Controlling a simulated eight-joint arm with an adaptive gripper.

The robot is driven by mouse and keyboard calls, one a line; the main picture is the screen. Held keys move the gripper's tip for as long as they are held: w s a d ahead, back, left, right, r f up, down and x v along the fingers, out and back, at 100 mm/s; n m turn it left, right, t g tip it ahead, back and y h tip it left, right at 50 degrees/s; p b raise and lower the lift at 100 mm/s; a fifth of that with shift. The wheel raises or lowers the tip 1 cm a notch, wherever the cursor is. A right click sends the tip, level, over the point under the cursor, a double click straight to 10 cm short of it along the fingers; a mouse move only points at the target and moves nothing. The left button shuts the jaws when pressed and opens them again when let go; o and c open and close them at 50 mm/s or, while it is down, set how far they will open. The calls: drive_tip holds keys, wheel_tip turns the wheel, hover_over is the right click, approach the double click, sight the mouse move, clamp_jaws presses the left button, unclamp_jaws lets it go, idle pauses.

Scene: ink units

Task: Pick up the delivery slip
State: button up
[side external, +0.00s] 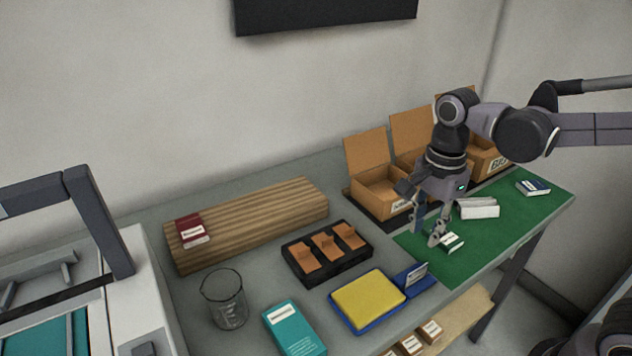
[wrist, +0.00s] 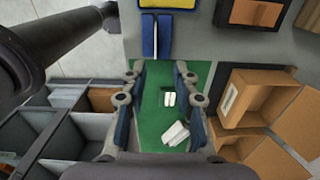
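No label reading "delivery slip" is legible. A white card (side external: 418,272) stands upright in a blue holder (side external: 404,281) at the left edge of the green mat; it may be the slip. The holder shows at the top of the wrist view (wrist: 149,36), with the card seen nearly edge-on. My gripper (side external: 428,233) is open and empty above the mat's left part. In the wrist view its fingers (wrist: 160,76) are wide apart, with the holder ahead of them. A small dark-green, white-labelled pack (side external: 450,242) lies on the mat below.
Open cardboard boxes (side external: 378,190) stand behind. A yellow-topped blue pad (side external: 368,300) and a black tray (side external: 300,273) are left of the holder.

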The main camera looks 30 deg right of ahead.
hover_over(416, 275)
drive_tip(key=f, duration=0.3)
drive_tip(key=w+f, duration=0.1)
drive_tip(key=shift+d+f, duration=0.25)
drive_tip(key=shift+f, duration=0.05)
drive_tip(key=shift+s+f, duration=0.25)
drive_tip(key=shift+f, duration=1.25)
drive_tip(key=shift+s+f, duration=0.2)
drive_tip(key=shift+f, duration=1.3)
clamp_jaws()
